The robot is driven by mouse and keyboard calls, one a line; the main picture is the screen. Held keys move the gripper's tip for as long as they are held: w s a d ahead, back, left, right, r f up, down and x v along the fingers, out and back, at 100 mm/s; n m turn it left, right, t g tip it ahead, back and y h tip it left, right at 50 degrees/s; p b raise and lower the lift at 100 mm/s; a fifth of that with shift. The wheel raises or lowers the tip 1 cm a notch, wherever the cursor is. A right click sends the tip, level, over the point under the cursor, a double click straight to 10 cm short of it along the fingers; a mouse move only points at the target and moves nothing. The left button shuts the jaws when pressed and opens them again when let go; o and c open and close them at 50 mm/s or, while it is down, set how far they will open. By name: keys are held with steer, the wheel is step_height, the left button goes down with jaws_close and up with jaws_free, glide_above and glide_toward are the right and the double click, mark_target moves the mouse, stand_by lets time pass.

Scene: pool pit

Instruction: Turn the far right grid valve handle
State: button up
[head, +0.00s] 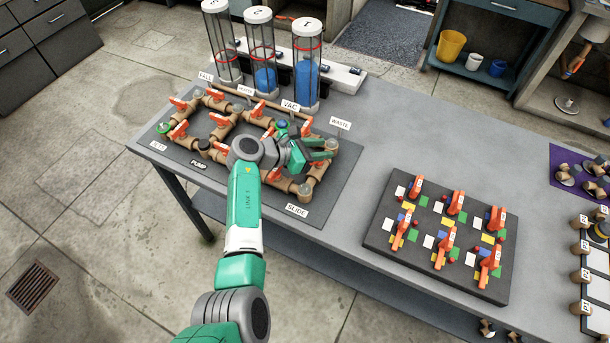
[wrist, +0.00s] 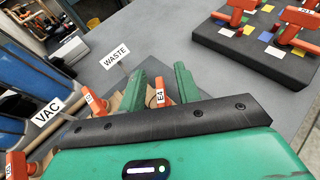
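My gripper (head: 322,150) is over the right end of the brown pipe grid (head: 218,128). In the wrist view its two green fingers (wrist: 161,86) stand apart. An orange valve handle (wrist: 160,98) with a white tag, perhaps E4, shows in the gap between them. I cannot tell whether either finger touches it. In the head view my gripper mostly hides this handle. Other orange handles are on the grid, including one (head: 307,122) just behind my gripper and one (wrist: 95,103) left of the fingers in the wrist view.
A WASTE sign (head: 340,122) and a VAC sign (head: 290,105) stand close to my gripper. Clear cylinders (head: 307,65) with blue contents rise behind the grid. A dark board (head: 375,228) with several orange handles lies to the right, with bare grey tabletop (head: 352,205) between.

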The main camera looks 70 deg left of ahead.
steer(key=s+d+p, duration=0.3)
steer(key=s+d, duration=0.6)
steer(key=d, duration=0.2)
steer(key=shift+s+r, duration=0.35)
steer(key=shift+s, duration=0.05)
steer(key=shift+o, duration=0.2)
steer(key=shift+d, duration=0.1)
